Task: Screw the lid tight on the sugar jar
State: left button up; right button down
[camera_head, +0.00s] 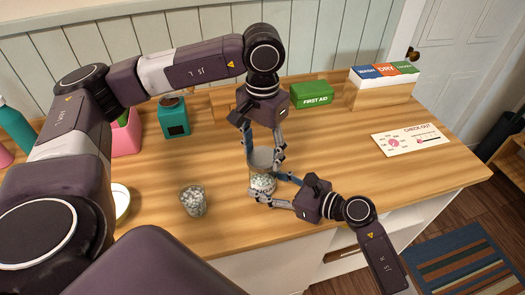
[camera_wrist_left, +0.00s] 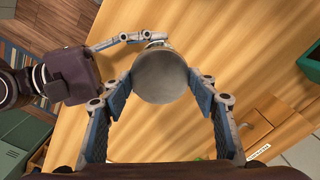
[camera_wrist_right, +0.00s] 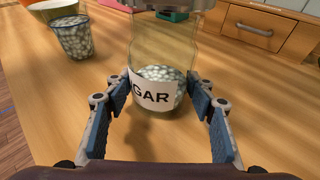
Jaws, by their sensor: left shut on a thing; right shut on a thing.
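The sugar jar (camera_head: 262,184) stands upright on the wooden counter. It is clear glass with white lumps low inside, and its label reads "GAR" in the right wrist view (camera_wrist_right: 155,92). The round grey metal lid (camera_wrist_left: 162,77) is at the jar's mouth; whether its thread is engaged cannot be seen. My left gripper (camera_head: 263,160) comes from above and is shut on the lid, one finger on each side. My right gripper (camera_head: 267,188) is shut on the jar's body from the near right side, low over the counter.
A glass of white lumps (camera_head: 193,201) stands left of the jar. A teal box (camera_head: 173,120), a green first aid box (camera_head: 311,95) and a box with coloured tabs (camera_head: 382,90) are at the back. A check-out card (camera_head: 410,139) lies right.

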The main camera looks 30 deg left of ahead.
pick_arm(q)
jog(key=shift+f, duration=1.05)
jog(key=o, duration=1)
jog(key=shift+c, duration=0.2)
jog(key=c, duration=1.2)
jog(key=m, duration=0.7)
jog(key=shift+w+d+r, duration=0.1)
jog(key=shift+c, duration=0.2)
jog(key=o, duration=1.6)
jog(key=shift+o, duration=1.1)
